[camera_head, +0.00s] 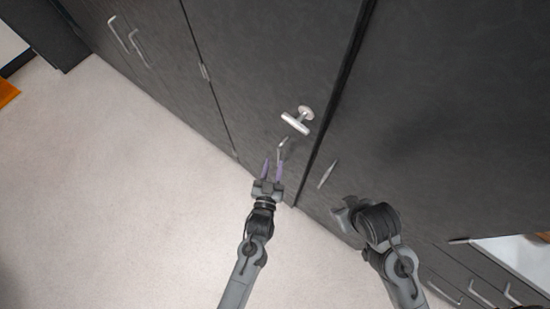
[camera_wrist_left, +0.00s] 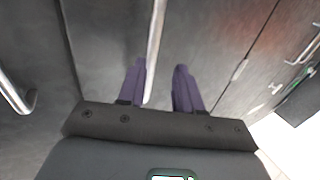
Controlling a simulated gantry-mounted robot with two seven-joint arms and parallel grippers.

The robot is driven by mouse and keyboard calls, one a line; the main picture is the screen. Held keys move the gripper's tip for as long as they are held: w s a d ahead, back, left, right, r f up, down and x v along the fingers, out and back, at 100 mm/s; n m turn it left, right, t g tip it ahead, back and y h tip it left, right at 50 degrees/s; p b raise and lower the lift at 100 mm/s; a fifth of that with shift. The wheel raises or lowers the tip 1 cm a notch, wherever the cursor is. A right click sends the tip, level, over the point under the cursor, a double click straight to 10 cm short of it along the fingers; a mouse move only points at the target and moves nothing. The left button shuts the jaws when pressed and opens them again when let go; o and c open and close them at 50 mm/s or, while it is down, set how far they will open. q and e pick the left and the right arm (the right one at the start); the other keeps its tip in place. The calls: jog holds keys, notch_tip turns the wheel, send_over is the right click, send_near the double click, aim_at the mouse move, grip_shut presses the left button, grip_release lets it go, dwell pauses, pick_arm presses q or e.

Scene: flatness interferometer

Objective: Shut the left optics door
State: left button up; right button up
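The left optics door appears to be the dark panel (camera_head: 255,50) with hinges on its left side and a pale T-shaped handle (camera_head: 297,121). A dark gap runs down its right edge; I cannot tell whether it is fully shut. My left gripper (camera_head: 272,168) is open at the lower part of this panel, purple fingers apart, below a slim pale bar handle (camera_head: 283,149). In the left wrist view, a pale bar (camera_wrist_left: 155,45) stands between and beyond the open fingers (camera_wrist_left: 160,88). No grip shows. My right gripper (camera_head: 345,210) is at the right-hand panel, its fingers unclear.
The right-hand dark panel (camera_head: 450,120) has a slim handle (camera_head: 327,174). More bar handles (camera_head: 128,40) are on the cabinet front at the upper left, and several are low at the right. Pale floor (camera_head: 110,190) is clear at the left.

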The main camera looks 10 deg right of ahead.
pick_arm(q)
jog(key=v, duration=0.7)
jog(key=shift+s, duration=0.4)
jog(key=shift+s+a, duration=0.1)
jog(key=a+r+n+g+y, duration=0.1)
jog(key=a+r+g+y, duration=0.15)
jog(key=a, duration=0.65)
jog(key=a+r+g+y, duration=0.2)
jog(key=a+r, duration=0.1)
jog(key=a, duration=0.6)
jog(key=s+a+r+n+g+y, duration=0.1)
jog(key=s+a+r+g+y, duration=0.1)
jog(key=s+a+g, duration=0.7)
jog(key=w+d+p+v, duration=0.1)
jog(key=p+v, duration=0.9)
jog(key=p, duration=0.1)
jog(key=w+d+r+p+v, duration=0.1)
jog(key=w+d+p+v, duration=0.1)
jog(key=p+v, duration=0.9)
jog(key=shift+w+r+n+p, duration=0.2)
jog(key=shift+w+n+p, duration=0.05)
jog(key=shift+n+p, duration=0.05)
